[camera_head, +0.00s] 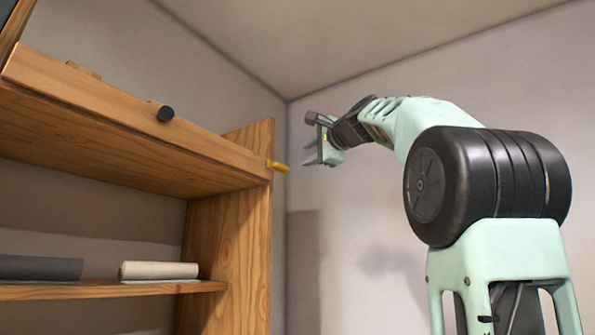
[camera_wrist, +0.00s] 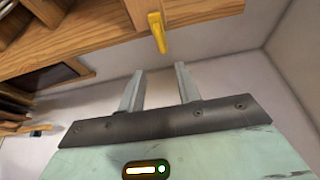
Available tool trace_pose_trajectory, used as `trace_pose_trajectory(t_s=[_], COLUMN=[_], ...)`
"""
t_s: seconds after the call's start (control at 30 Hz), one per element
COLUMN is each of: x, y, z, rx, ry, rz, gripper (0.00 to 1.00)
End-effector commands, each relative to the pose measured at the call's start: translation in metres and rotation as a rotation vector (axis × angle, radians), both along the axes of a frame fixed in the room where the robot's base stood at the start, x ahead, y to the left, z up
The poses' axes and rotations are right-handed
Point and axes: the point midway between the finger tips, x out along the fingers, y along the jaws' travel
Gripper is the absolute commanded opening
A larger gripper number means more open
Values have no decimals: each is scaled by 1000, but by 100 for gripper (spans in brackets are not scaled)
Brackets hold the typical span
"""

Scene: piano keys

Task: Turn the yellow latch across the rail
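The yellow latch (camera_head: 277,166) sits at the right end of the wooden rail (camera_head: 215,150), at the cabinet's side panel, and sticks out to the right. In the wrist view the yellow latch (camera_wrist: 157,32) hangs from a wooden edge just beyond my fingertips. My gripper (camera_head: 309,153) is to the right of the latch in the head view, apart from it. In the wrist view my gripper (camera_wrist: 158,68) has its two fingers spread with nothing between them.
A black knob (camera_head: 165,114) sticks out of the wooden front. A dark roll (camera_head: 40,268) and a pale roll (camera_head: 158,270) lie on the lower shelf (camera_head: 110,289). The side panel (camera_head: 240,245) stands below the latch. The space right of the cabinet is free up to the wall.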

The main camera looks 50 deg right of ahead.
Motion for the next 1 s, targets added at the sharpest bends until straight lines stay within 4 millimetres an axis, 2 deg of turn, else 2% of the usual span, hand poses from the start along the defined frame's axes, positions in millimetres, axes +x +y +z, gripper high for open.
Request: trace_pose_trajectory(t_s=[0.1, 0.3, 1.0], x=[-23, -43, -46], y=[7, 14, 15], z=[-3, 0, 0], rx=[-1, 0, 0], ry=[-3, -1, 1], rz=[-1, 0, 1], gripper=[34, 34, 34])
